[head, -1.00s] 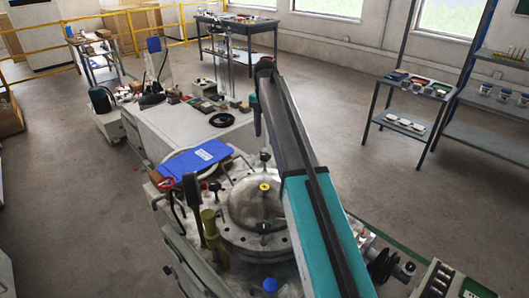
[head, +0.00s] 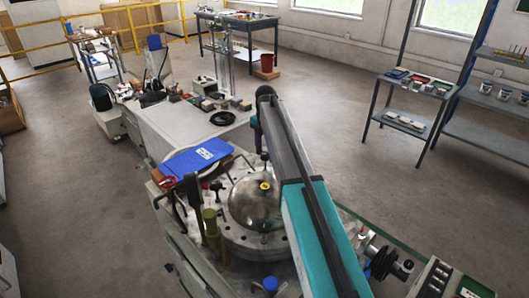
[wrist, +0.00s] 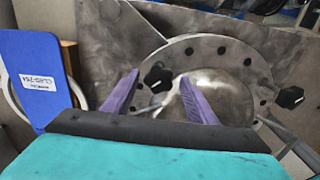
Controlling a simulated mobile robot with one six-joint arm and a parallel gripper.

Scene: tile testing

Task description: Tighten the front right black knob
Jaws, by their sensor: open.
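A round metal lid (head: 254,203) with a domed middle sits on the test machine, with black knobs around its rim. In the head view one knob (head: 264,227) is at the front of the lid, one (head: 265,157) at the back and one (head: 216,187) at the left. My arm covers the lid's right side. In the wrist view, my gripper's (wrist: 160,76) purple fingers are open and empty. One black knob (wrist: 158,79) appears between the fingertips, apart from them; its depth is unclear. Another knob (wrist: 290,97) is at the right. I cannot tell which is the front right one.
A blue clipboard (head: 196,158) lies beside the lid at the back left. A yellow-green upright cylinder (head: 211,225) and a blue-capped item (head: 270,285) stand close to the lid.

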